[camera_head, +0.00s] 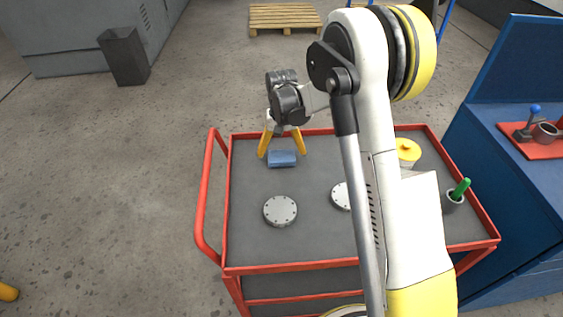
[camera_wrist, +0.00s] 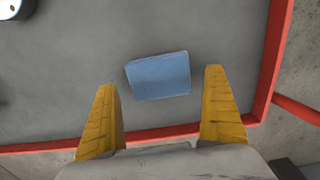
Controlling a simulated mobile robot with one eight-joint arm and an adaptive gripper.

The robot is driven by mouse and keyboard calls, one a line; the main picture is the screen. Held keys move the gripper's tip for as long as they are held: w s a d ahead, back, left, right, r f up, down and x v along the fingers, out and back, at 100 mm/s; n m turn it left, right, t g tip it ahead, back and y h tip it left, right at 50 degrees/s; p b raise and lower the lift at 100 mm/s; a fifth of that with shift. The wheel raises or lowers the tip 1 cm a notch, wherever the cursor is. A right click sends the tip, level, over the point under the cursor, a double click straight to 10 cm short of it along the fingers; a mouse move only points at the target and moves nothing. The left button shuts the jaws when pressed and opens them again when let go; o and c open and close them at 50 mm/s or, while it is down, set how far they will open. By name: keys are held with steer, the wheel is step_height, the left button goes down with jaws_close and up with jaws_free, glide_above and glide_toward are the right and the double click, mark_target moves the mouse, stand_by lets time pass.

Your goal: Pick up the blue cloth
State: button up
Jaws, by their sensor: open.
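The blue cloth (camera_head: 283,159) is a small folded block lying on the grey cart top near its far edge. In the wrist view the cloth (camera_wrist: 159,76) lies a little beyond the fingertips, slightly tilted, close to midway between them. My gripper (camera_head: 282,156) points down over the cloth with its two yellow fingers apart, one on each side of it. In the wrist view the open gripper (camera_wrist: 163,77) holds nothing. I cannot tell how far above the cart top the fingertips are.
The red-rimmed cart (camera_head: 250,245) also holds a round grey flange (camera_head: 280,211), a second flange (camera_head: 341,197) partly behind my arm, a yellow container (camera_head: 407,151) and a cup (camera_head: 453,202) with a green handle. A blue workbench (camera_head: 495,160) stands at the right.

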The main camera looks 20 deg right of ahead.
step_height(320, 180, down, 2)
steer(key=shift+f, duration=0.25)
steer(key=shift+r, duration=0.15)
steer(key=c, duration=1.1)
steer(key=shift+o, duration=0.2)
step_height(320, 180, up, 4)
steer(key=shift+r+p, duration=0.25)
steer(key=shift+p, duration=0.8)
steer(key=s+d+r+p, duration=0.3)
steer(key=d+r, duration=0.3)
steer(key=d, duration=0.5)
steer(key=shift+s+r+p, duration=0.25)
steer(key=shift+s+p, duration=0.05)
